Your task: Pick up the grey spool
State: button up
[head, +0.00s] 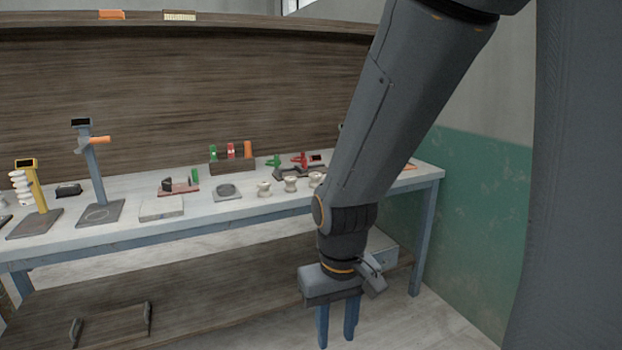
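Three small, pale, spool-shaped pieces stand upright in a row near the bench's front edge: a left one (264,188), a middle one (290,184) and a right one (316,180) close to my arm. All look cream to light grey, and I cannot tell which is the grey spool. My gripper (336,340) hangs in front of the bench, below the level of its top. Its two blue fingers point down and stand apart, with nothing visible between them. My arm hides part of the bench's right side.
The bench top (215,210) carries a grey round-topped block (227,191), a pale slab (161,208), a rack (232,166) with coloured items, and blue (95,170) and yellow (37,190) stands at left. A lower shelf (200,300) runs underneath. A green-painted wall (465,220) is at right.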

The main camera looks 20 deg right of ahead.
aim_at(290, 181)
jog(key=z, duration=0.8)
jog(key=i, duration=1.3)
jog(key=u, duration=0.5)
jog(key=i, duration=0.4)
jog(key=u, duration=0.5)
